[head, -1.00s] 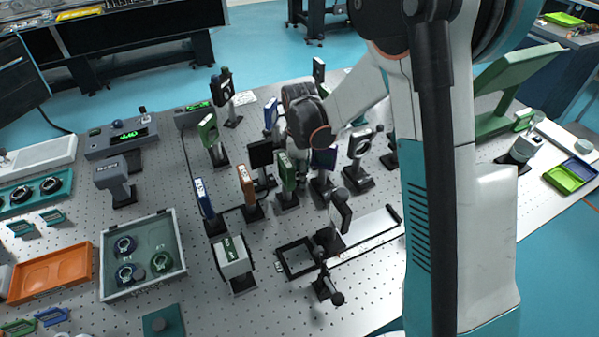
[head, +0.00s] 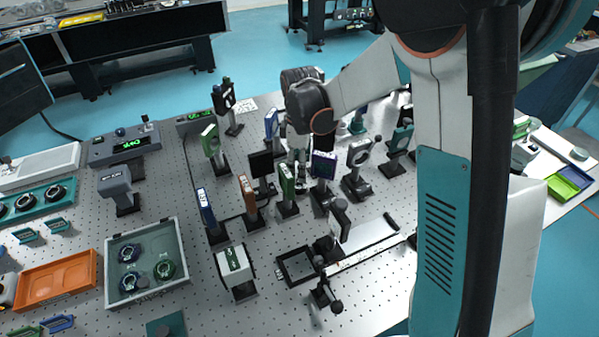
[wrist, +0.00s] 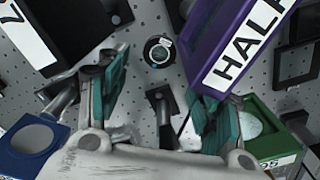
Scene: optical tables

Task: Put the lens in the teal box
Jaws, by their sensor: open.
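A small round lens in a black ring (wrist: 158,50) lies on the perforated table in the wrist view, beyond my fingertips. My gripper (wrist: 160,98) is open and empty, its teal-padded fingers apart on either side of the lens's line. In the head view my gripper (head: 298,165) points down among the upright optical mounts; the lens cannot be made out there. An open box with a grey rim and grey-teal inside (head: 147,262) stands at the left and holds several ringed optics. A more strongly teal tray (head: 35,207) with dark round pieces lies at the far left.
Mounts crowd my gripper: a purple one (wrist: 235,45) and a green one (wrist: 265,130) at right, a blue one (wrist: 35,140) at lower left. An orange tray (head: 55,280) sits left of the grey-rimmed box. Bare table (head: 175,190) lies between box and mounts.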

